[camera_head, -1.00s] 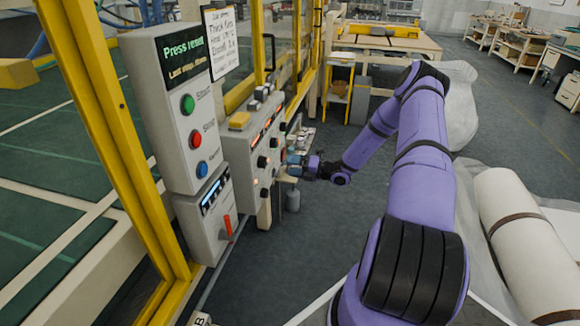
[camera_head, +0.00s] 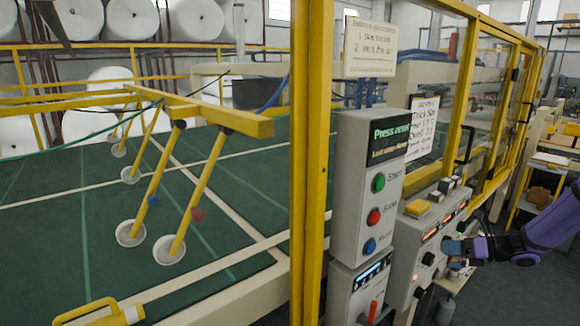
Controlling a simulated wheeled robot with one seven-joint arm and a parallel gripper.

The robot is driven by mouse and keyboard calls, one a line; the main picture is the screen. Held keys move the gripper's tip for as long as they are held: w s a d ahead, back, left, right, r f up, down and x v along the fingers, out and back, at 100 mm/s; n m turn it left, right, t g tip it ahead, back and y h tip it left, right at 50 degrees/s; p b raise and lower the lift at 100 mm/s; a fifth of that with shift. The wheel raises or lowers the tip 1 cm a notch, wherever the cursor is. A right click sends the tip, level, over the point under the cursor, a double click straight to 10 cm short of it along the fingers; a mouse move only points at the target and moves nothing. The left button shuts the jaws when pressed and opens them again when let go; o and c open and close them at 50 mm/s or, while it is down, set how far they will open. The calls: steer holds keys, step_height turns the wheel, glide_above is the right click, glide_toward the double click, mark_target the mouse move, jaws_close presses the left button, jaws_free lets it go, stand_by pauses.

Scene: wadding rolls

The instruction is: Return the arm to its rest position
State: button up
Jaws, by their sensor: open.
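My gripper (camera_head: 455,247) is at the right, at the end of my purple arm (camera_head: 545,222). It is small in the picture and points left at the front of the grey control panel (camera_head: 432,242), close to its knobs. I cannot tell whether it touches the panel. It is open and I see nothing held in it. The rest of my arm runs out of the picture at the right edge.
A grey button box (camera_head: 371,190) with green, red and blue buttons stands left of the panel. A yellow post (camera_head: 312,150) and glazed frame stand close by.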

steer(key=s+a+r+n+g+h, duration=0.3)
steer(key=s+a+r+n, duration=0.4)
steer(key=r+n, duration=0.25)
steer(key=s+a+r+n+g+h, duration=0.35)
steer(key=s+a+r+n, duration=0.4)
steer(key=r, duration=0.35)
steer(key=s+r+n+t+h, duration=0.1)
steer(key=s+r+n+h, duration=0.1)
steer(key=s, duration=0.5)
steer(key=s+a+r+n+t+h, duration=0.1)
steer(key=s+r+n+t+h, duration=0.1)
steer(key=s+r+n, duration=0.2)
steer(key=s+r+n+t+h, duration=0.2)
steer(key=s+r+n, duration=0.1)
steer(key=s+n, duration=0.5)
steer(key=shift+s+a+r, duration=0.15)
steer(key=shift+s+r, duration=0.25)
steer(key=shift+s, duration=0.7)
